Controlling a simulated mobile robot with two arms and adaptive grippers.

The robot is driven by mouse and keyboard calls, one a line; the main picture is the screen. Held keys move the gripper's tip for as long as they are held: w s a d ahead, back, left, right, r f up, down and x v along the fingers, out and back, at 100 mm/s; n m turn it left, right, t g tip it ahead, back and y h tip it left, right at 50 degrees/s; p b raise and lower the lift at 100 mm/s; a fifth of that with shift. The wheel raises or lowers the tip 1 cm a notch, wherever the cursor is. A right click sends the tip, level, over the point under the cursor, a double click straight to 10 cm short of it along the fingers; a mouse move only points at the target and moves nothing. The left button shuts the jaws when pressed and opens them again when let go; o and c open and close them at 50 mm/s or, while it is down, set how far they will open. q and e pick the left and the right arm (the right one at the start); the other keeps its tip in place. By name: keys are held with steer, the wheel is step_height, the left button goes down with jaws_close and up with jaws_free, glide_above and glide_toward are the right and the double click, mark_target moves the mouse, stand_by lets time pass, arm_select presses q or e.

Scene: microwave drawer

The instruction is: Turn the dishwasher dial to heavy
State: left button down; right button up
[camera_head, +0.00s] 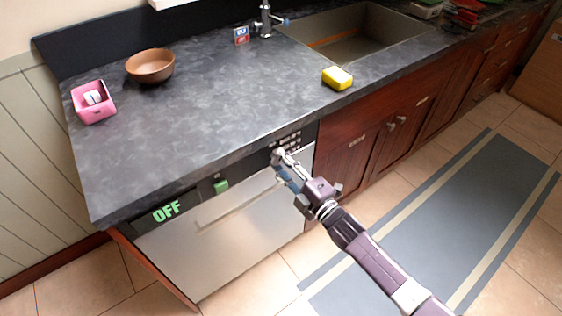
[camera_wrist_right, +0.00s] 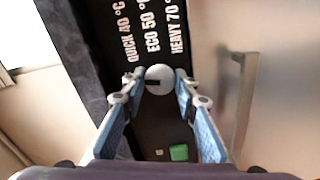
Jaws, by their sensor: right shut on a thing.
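The dishwasher (camera_head: 235,230) is under the counter, with a steel front and a black control strip. Its display (camera_head: 166,211) reads OFF in green. The round pale dial (camera_wrist_right: 160,78) is in the right wrist view, just below the printed labels QUICK 40, ECO 50 and HEAVY 70 (camera_wrist_right: 150,38). A short dark mark shows on the left part of the dial's face. My right gripper (camera_head: 284,160) is at the right end of the strip. In the right wrist view its blue-padded fingers (camera_wrist_right: 158,88) are shut on the dial, one on each side. My left gripper is out of view.
A green button (camera_head: 221,186) is on the strip, also seen in the right wrist view (camera_wrist_right: 179,152). The door handle (camera_head: 240,202) runs below it. A pink box (camera_head: 93,110), brown bowl (camera_head: 150,66) and yellow sponge (camera_head: 337,78) sit on the counter.

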steer(key=m+p, duration=0.1)
steer(key=m, duration=0.5)
steer(key=shift+m, duration=0.3)
steer(key=m, duration=0.6)
steer(key=shift+f, duration=0.1)
steer(key=m, duration=0.5)
steer(key=shift+m, duration=0.4)
steer(key=m+b, duration=0.1)
steer(key=m, duration=0.4)
steer(key=shift+m, duration=0.4)
steer(key=o, duration=1.1)
steer(key=shift+o, duration=0.2)
steer(key=shift+s+d, duration=0.1)
